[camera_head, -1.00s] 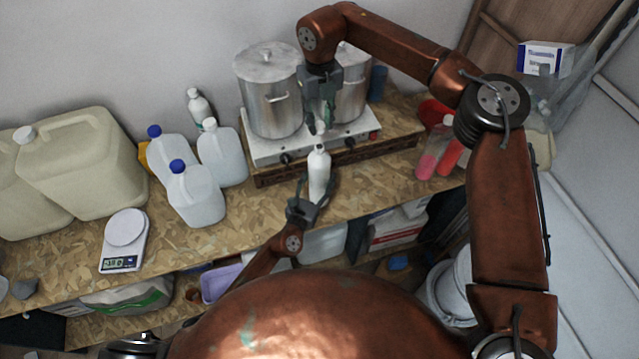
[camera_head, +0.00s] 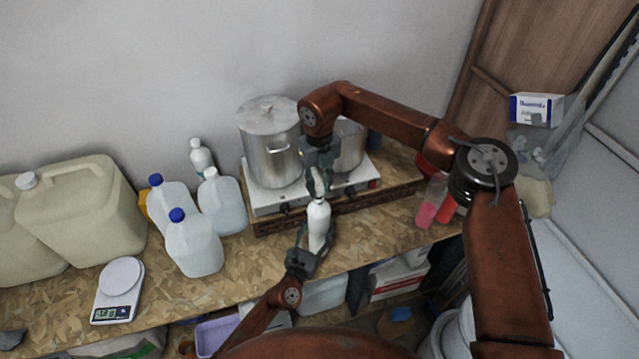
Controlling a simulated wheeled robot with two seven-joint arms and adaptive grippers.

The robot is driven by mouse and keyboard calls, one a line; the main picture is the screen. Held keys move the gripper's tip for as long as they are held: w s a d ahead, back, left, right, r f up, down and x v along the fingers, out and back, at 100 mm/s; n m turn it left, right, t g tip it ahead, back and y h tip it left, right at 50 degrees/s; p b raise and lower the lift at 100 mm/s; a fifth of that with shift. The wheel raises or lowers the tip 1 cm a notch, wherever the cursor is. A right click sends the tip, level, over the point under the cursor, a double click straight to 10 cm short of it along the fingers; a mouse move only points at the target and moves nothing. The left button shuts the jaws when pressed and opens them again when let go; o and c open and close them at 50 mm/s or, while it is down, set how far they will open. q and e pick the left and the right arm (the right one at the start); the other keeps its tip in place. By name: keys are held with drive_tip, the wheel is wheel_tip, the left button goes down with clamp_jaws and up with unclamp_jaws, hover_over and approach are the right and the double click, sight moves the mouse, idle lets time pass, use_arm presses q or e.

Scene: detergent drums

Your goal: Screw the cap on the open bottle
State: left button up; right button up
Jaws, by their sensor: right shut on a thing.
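The white bottle (camera_head: 318,228) stands upright near the front edge of the wooden worktop. My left gripper (camera_head: 314,240) has its fingers on both sides of the bottle's body and is shut on it. My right gripper (camera_head: 319,188) points down, directly over the bottle's neck, with its fingertips at the mouth. It is shut on the cap, which is mostly hidden between the fingers. I cannot tell whether the cap touches the thread.
Behind stand steel pots (camera_head: 270,145) on a white hotplate (camera_head: 268,201). To the left are jugs (camera_head: 194,245), a small white bottle (camera_head: 201,158), a scale (camera_head: 119,283) and large canisters (camera_head: 90,210). Pink bottles (camera_head: 428,212) stand right.

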idle(0.5)
drive_tip(key=shift+f, duration=0.9)
drive_tip(key=shift+f, duration=0.55)
